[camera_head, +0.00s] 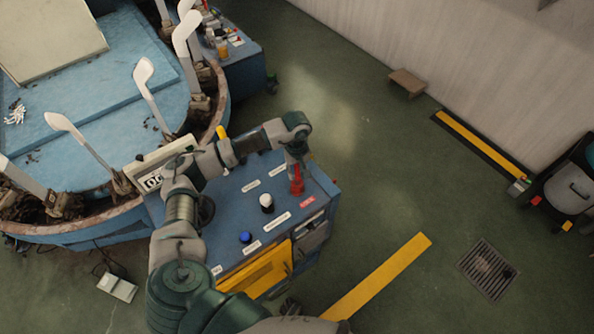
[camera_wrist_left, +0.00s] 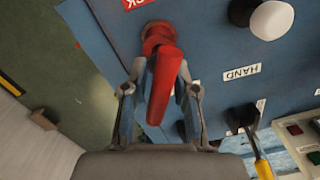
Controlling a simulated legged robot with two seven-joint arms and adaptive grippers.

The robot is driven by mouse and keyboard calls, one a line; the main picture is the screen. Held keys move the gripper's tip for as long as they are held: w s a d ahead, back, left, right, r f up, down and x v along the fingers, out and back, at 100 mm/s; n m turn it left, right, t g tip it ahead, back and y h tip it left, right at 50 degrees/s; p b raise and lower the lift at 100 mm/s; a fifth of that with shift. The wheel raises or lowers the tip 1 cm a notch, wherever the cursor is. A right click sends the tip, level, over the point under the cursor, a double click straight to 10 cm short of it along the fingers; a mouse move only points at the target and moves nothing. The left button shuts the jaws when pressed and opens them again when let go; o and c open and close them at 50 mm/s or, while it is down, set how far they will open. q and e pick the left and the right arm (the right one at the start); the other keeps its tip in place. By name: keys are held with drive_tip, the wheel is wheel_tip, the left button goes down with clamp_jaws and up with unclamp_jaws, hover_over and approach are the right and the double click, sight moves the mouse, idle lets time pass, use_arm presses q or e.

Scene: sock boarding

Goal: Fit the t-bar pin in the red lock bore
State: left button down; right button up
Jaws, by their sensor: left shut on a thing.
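My left gripper (camera_head: 296,162) reaches down over the right part of the blue control cabinet's top. It is shut on the red t-bar pin (camera_head: 297,185). In the left wrist view, the pin's red bar (camera_wrist_left: 165,85) lies between the two fingers (camera_wrist_left: 160,98). A round red collar (camera_wrist_left: 157,34), which looks like the lock bore, sits on the blue panel at the pin's far end. The pin overlaps the collar there, and its hole is hidden. I cannot tell how deep the pin sits. My right gripper is not in view.
The blue cabinet top (camera_head: 231,205) also carries a white-topped knob (camera_head: 267,203), a blue button (camera_head: 245,238) and a red label (camera_head: 307,202). A yellow-handled lever (camera_wrist_left: 262,166) shows in the left wrist view.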

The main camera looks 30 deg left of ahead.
use_arm(q)
drive_tip(key=shift+f+b, duration=1)
drive_tip(key=shift+f, duration=0.45)
drive_tip(key=c, duration=0.8)
unclamp_jaws()
drive_tip(key=r, duration=1.2)
drive_tip(key=shift+w+a, duration=0.2)
drive_tip(key=shift+w, duration=0.1)
